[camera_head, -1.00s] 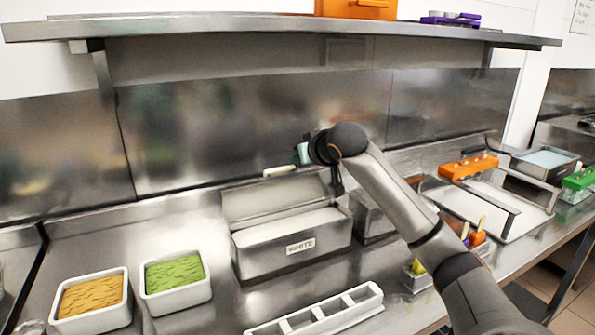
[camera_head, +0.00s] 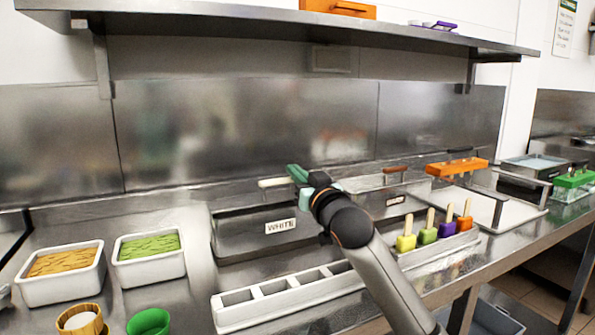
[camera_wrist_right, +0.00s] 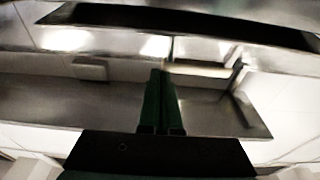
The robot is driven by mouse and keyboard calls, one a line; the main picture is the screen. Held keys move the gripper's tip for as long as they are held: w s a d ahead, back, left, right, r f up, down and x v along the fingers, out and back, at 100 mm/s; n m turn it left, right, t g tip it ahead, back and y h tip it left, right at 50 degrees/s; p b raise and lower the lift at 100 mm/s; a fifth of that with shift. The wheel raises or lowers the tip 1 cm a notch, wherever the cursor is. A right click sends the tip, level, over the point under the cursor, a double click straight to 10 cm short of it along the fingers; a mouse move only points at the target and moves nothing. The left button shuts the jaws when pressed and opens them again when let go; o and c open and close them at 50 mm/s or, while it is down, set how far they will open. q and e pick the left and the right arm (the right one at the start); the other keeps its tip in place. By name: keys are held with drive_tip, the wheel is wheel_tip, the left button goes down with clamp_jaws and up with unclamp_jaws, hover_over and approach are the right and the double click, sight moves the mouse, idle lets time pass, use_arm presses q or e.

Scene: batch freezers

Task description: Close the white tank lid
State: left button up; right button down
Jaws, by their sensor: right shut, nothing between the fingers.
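The white tank (camera_head: 240,236) is a steel box with a "WHITE" label (camera_head: 281,227) on its front, left of centre in the head view. Its lid carries a pale handle (camera_head: 274,182). The lid looks low over the box and no white contents show; I cannot tell whether it is fully seated. My right gripper (camera_head: 296,173) is shut and empty, its green fingers just right of the handle; contact is unclear. In the right wrist view the closed green fingers (camera_wrist_right: 159,90) point at the steel backsplash, beside a pale bar (camera_wrist_right: 197,69). My left gripper is not in view.
A second tank with a brown handle (camera_head: 395,170) stands to the right. A white divided holder (camera_head: 285,296) lies in front, with several coloured popsicles (camera_head: 427,234) beyond it. Two white tubs (camera_head: 60,290) (camera_head: 150,267) stand left. A steel shelf (camera_head: 270,30) hangs above.

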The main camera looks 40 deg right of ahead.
drive_tip(key=shift+s+f, duration=0.15)
drive_tip(key=shift+f, duration=0.25)
drive_tip(key=shift+s+a+f, duration=0.2)
drive_tip(key=shift+s+f, duration=0.1)
drive_tip(key=shift+s, duration=0.15)
wheel_tip(320, 180, up, 5)
drive_tip(key=p, duration=0.6)
drive_tip(key=s+a+f+b, duration=0.2)
drive_tip(key=s+f+b, duration=0.1)
drive_tip(key=s+f, duration=0.4)
drive_tip(key=shift+s+a+f, duration=0.15)
drive_tip(key=shift+s+a, duration=0.05)
drive_tip(key=shift+s, duration=0.1)
